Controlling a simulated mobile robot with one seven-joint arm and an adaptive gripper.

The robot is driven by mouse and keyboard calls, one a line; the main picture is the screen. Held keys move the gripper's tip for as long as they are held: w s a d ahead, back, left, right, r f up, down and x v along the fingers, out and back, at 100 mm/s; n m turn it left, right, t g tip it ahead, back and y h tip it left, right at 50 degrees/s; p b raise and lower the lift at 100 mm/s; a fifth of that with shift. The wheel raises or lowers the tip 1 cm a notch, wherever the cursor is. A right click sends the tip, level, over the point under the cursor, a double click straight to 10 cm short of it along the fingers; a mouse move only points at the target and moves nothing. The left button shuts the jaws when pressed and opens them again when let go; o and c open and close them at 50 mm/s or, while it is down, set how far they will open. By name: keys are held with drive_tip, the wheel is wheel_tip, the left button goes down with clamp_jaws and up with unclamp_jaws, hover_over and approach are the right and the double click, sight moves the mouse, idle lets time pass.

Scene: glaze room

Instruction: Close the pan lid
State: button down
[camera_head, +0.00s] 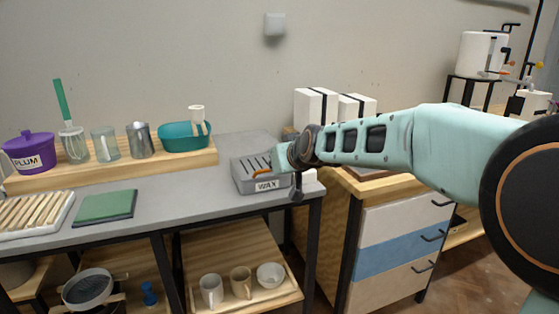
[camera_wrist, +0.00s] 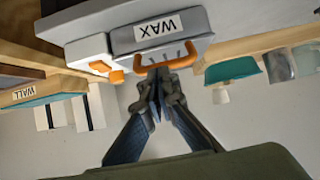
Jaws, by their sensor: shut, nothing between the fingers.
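The grey wax pan (camera_head: 262,183), labelled WAX, stands at the right end of the grey bench. It also shows in the wrist view (camera_wrist: 195,22), which looks upside down. An orange handle (camera_wrist: 188,62) shows by the pan's grey slotted top; in the head view the handle (camera_head: 261,172) is partly visible. How far the lid stands open is hard to tell. My gripper (camera_wrist: 157,78) is shut and empty, its fingertips at the orange handle; I cannot tell whether they touch it. In the head view my wrist hides part of the pan's right side.
A wooden riser (camera_head: 110,169) holds a purple PLUM pot (camera_head: 28,153), jars, a metal pitcher and a teal bowl (camera_head: 180,137). A green book (camera_head: 105,206) lies on the bench. A white box with an orange knob (camera_wrist: 90,50) sits close beside the pan. White boxes (camera_head: 315,105) stand behind my arm.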

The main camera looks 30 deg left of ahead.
drive_tip(key=shift+s+d+f+b, duration=0.2)
drive_tip(key=shift+f+b, duration=0.05)
drive_tip(key=shift+f, duration=0.45)
drive_tip(key=shift+s+d+f+b, duration=0.15)
drive_tip(key=shift+f+b, duration=0.05)
drive_tip(key=shift+f, duration=0.55)
wheel_tip(320, 180, up, 6)
drive_tip(key=p, duration=0.3)
drive_tip(key=s+d+f, duration=0.5)
drive_tip(key=s+d, duration=0.1)
drive_tip(key=d, duration=0.1)
drive_tip(key=shift+f, duration=0.3)
